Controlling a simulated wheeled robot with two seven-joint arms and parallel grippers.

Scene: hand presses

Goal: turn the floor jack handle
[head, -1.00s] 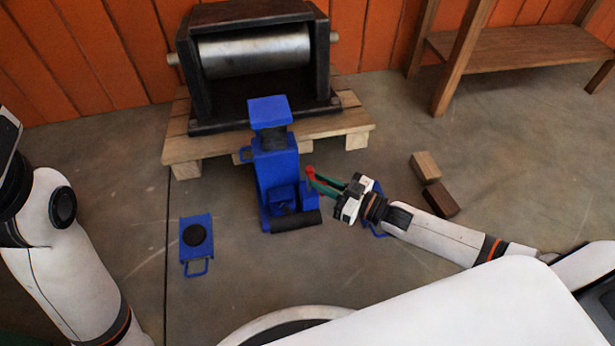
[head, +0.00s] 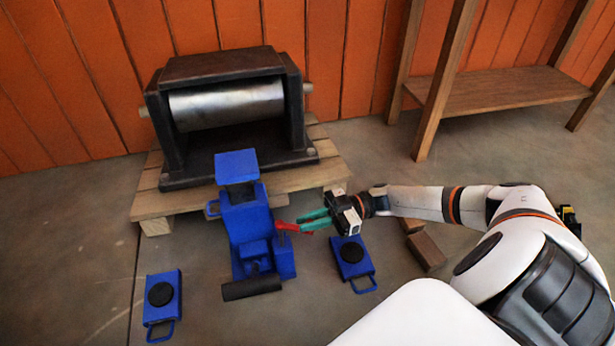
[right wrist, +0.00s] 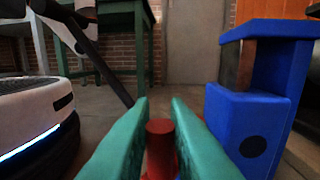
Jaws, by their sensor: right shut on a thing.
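The blue floor jack (head: 247,225) stands in front of the wooden pallet in the head view. Its blue body also fills the right side of the right wrist view (right wrist: 254,120). The red handle (head: 286,227) sticks out from the jack's right side. My right gripper (head: 301,225) has green fingers and is shut on the red handle. In the right wrist view the red handle (right wrist: 160,145) sits between the two green fingers (right wrist: 160,115). The handle's lower part is hidden by the fingers. My left gripper is not in view.
A dark press frame with a steel roller (head: 228,105) rests on the pallet (head: 157,208). Blue pads lie to the left (head: 162,300) and right (head: 352,262) of the jack. Wooden blocks (head: 427,251) lie on the floor, and a wooden shelf (head: 500,90) stands at the back right.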

